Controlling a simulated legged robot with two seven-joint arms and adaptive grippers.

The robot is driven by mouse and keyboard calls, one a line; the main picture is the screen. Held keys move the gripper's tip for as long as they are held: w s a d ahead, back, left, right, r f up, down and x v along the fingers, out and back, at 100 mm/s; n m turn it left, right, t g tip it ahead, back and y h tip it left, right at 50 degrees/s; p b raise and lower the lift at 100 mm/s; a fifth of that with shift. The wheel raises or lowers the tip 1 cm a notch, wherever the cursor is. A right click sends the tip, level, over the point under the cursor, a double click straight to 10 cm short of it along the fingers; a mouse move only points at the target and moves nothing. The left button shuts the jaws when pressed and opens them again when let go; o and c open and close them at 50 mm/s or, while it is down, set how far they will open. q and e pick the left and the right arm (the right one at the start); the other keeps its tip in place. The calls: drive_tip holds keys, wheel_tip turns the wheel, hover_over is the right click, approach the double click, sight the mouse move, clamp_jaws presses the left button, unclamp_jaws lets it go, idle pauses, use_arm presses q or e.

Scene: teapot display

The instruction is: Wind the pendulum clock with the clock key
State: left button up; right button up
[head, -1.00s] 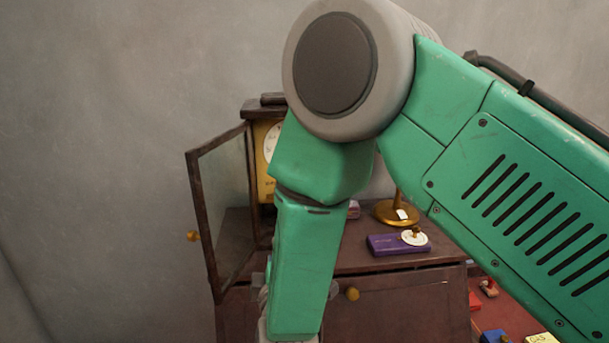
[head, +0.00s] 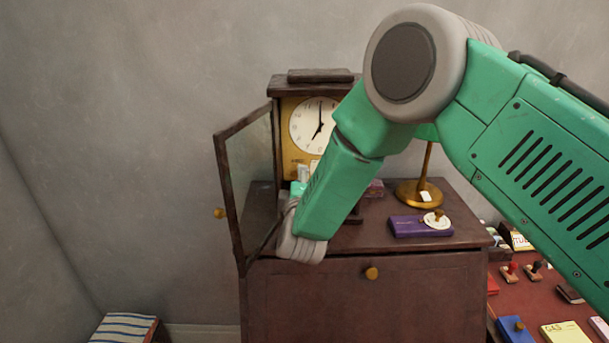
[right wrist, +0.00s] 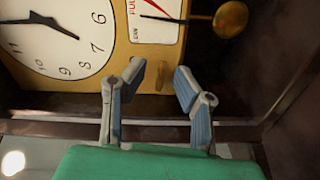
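The pendulum clock (head: 290,160) stands in a dark wooden case on the cabinet, its glass door (head: 250,160) swung open to the left. Its white dial (head: 315,124) is partly covered by my right arm. In the right wrist view the dial (right wrist: 55,40), a white card with red marks (right wrist: 155,18) and the round brass pendulum bob (right wrist: 231,19) show close up. My right gripper (right wrist: 159,69) is open and empty at the gold clock front; in the head view my arm mostly hides it. I cannot make out a clock key. My left gripper is out of view.
A purple box (head: 408,227) with a white disc and small brass piece (head: 436,219) lies on the cabinet top. A brass lamp (head: 420,193) stands behind it. A lower red surface (head: 540,295) at right holds stamps and boxes. A striped stool (head: 124,328) is at lower left.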

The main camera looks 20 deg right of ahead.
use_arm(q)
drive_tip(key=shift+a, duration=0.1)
use_arm(e)
drive_tip(key=shift+w+a, duration=0.2)
drive_tip(key=shift+w, duration=0.1)
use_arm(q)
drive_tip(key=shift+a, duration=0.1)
use_arm(e)
drive_tip(key=shift+a, duration=0.1)
clamp_jaws()
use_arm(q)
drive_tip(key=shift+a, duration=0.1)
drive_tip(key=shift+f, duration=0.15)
